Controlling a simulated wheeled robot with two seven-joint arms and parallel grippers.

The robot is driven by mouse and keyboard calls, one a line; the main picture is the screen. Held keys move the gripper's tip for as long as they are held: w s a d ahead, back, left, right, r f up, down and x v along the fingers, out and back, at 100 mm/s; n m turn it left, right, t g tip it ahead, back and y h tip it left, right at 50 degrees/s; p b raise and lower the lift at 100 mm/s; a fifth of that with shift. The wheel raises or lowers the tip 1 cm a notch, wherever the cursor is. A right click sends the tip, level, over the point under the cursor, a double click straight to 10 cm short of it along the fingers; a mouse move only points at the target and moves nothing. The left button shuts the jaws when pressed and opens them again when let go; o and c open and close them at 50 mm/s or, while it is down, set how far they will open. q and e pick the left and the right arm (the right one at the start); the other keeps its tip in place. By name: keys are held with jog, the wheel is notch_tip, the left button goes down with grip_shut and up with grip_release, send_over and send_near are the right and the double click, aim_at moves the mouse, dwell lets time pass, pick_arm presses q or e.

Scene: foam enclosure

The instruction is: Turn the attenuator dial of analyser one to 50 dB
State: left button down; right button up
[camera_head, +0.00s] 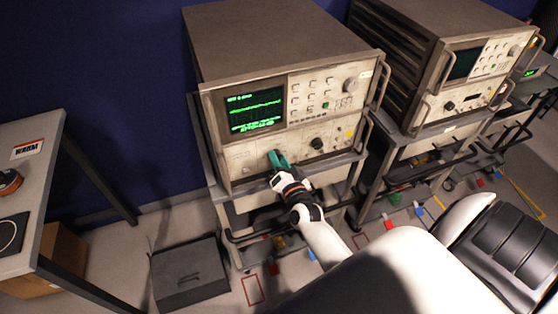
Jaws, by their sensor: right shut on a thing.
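A beige analyser (222,105) with a lit green screen (255,109) stands on a cart in the middle. My right gripper (277,158), with teal fingers, is at the lower front panel, below the screen. It is shut on a dial there, which the fingers hide. The dial's markings and setting cannot be read. A black knob (316,143) sits to the right of the gripper on the same panel, apart from it. A larger grey knob (350,85) is at the upper right of the front. My left gripper is not in view.
A second analyser (440,107) with a dark screen stands on a cart to the right. A grey table (38,185) is at the left. A dark case (190,270) lies on the floor beside the middle cart. Handles stick out at the analysers' sides.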

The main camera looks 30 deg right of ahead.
dwell(0.3)
jog(key=o, duration=1)
jog(key=shift+c, duration=0.2)
jog(key=shift+s, duration=0.1)
jog(key=b+v, duration=0.2)
jog(key=v, duration=1)
jog(key=shift+b, duration=0.4)
jog(key=shift+a, duration=0.1)
